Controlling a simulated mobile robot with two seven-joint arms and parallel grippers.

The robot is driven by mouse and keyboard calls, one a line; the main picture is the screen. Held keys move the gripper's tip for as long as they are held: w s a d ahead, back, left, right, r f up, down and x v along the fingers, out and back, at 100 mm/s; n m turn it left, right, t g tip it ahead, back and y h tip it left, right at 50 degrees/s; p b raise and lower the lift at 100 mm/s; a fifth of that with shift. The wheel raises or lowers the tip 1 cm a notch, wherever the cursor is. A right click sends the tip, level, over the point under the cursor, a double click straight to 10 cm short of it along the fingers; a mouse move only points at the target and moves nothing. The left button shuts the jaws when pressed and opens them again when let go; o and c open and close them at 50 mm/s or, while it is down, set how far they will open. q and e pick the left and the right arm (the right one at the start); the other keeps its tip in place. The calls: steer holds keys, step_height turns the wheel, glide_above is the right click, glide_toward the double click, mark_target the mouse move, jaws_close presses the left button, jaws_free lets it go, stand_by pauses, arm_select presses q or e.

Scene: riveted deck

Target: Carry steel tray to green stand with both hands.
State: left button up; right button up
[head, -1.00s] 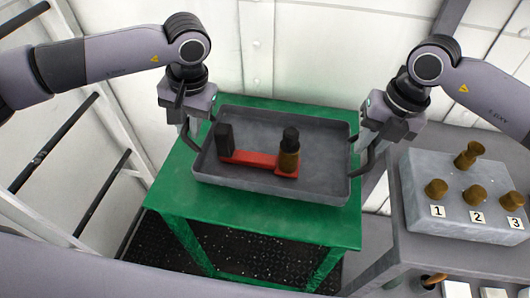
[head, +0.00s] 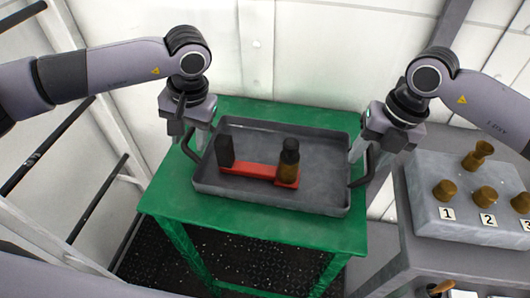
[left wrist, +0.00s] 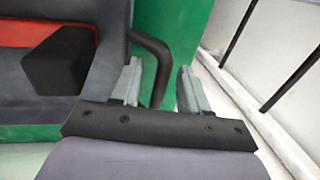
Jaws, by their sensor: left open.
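The steel tray (head: 325,203) is a grey, shallow pan resting on the green stand (head: 175,205). It holds a red bar (head: 247,170) with a black block (head: 225,151) at its left end and a brown, black-topped cylinder (head: 289,165) at its right. My left gripper (head: 197,138) is open at the tray's left handle. In the left wrist view, the dark handle (left wrist: 157,62) passes between the spread fingers (left wrist: 158,88), with gaps beside it. My right gripper (head: 369,153) appears open around the right handle (head: 366,168).
A grey block (head: 470,215) with several brown knobs and number labels stands on a grey table (head: 400,245) at the right. Dark rails (head: 95,203) are at the left. A white panelled wall (head: 310,60) is close behind the stand.

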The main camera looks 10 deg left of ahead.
arm_select(q)
steer(key=v, duration=1.2)
arm_select(e)
step_height(320, 180, up, 12)
steer(key=d, duration=0.2)
steer(key=shift+s+d+f, duration=0.1)
